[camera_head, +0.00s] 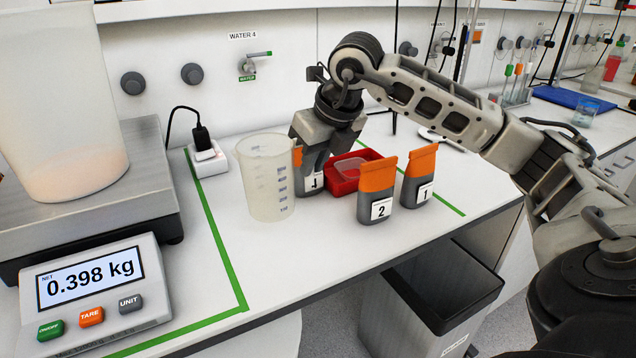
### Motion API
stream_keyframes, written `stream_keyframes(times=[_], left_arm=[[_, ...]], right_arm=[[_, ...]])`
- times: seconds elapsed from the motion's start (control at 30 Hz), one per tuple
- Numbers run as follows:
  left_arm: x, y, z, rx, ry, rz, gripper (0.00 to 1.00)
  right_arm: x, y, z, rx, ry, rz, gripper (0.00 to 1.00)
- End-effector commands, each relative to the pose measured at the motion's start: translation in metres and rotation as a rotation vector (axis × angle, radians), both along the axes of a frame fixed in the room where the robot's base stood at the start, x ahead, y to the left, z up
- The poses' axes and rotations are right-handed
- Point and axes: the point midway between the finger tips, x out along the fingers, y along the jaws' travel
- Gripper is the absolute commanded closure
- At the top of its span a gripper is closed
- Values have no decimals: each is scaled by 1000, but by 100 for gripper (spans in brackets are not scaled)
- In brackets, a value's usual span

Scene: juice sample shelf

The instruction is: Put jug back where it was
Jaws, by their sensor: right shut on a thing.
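The clear measuring jug (263,180) with blue graduation marks stands upright on the white bench, just right of the green line. It looks empty. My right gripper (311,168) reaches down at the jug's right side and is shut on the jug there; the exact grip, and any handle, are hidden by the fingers. My left gripper is not in view.
A grey-and-orange bag (309,186) stands close behind my right gripper. Bags 2 (377,190) and 1 (419,178) and a red tray (345,180) are to the right. At left, a scale (95,290) reading 0.398 kg carries a large white container (62,100).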

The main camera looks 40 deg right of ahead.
Motion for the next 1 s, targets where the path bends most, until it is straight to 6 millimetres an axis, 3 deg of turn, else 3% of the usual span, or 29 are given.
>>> stream_keyframes(times=[0.37,0.53,0.93,0.97,1.0], left_arm=[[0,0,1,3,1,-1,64],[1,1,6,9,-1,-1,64],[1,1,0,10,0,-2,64],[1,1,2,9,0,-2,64],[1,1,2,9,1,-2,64]], right_arm=[[13,-25,-35,0,1,-2,100],[13,-23,-57,0,-1,0,100],[13,-23,-66,1,-3,0,100],[13,-23,-64,1,-2,0,79],[13,-23,-64,1,-2,0,68]])
